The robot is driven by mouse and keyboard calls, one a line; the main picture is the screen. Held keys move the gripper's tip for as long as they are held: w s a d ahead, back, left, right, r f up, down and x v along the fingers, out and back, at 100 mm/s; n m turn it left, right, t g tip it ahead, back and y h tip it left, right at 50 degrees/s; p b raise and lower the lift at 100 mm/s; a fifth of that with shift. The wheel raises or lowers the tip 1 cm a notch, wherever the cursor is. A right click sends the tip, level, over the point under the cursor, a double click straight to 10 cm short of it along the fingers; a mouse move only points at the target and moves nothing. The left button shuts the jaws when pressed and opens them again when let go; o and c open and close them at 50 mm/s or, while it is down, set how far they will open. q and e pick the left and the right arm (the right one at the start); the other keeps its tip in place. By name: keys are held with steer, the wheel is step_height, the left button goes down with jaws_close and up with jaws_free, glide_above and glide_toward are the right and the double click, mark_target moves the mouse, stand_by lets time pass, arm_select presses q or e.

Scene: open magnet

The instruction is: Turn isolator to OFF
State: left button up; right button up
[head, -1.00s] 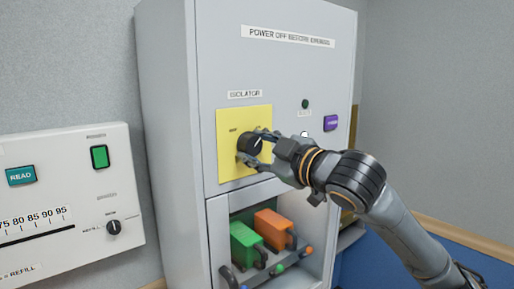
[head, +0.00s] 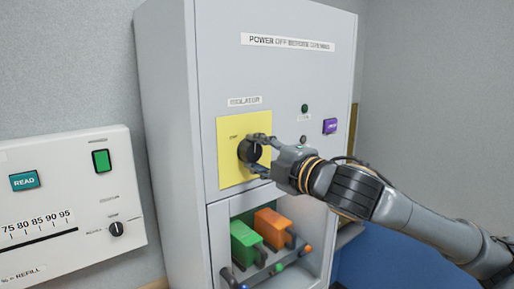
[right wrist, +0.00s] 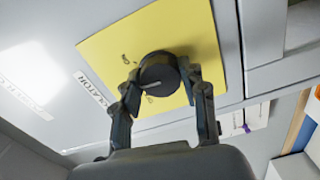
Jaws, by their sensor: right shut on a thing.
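The isolator is a round black knob (head: 249,151) on a yellow plate (head: 229,170) on the grey cabinet's front, under an ISOLATOR label. My left gripper is not in view.
Below the plate, an open bay holds a green block (head: 243,241) and an orange block (head: 271,227) with handles. A purple button (head: 330,126) is right of the plate. A white panel (head: 70,155) with a READ button stands at the left.

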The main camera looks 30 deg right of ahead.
mark_target(246, 102)
steer(key=n+p, duration=0.3)
steer(key=n, duration=0.3)
steer(key=shift+r+p, duration=0.1)
steer(key=shift+p, duration=0.2)
steer(key=shift+n+p, duration=0.9)
steer(key=shift+n, duration=1.2)
steer(key=o, duration=1.2)
steer(key=shift+c, duration=0.2)
steer(key=shift+r, duration=0.1)
step_height(246, 102, up, 8)
steer(key=shift+s+a+r, duration=0.1)
steer(key=shift+r, duration=0.7)
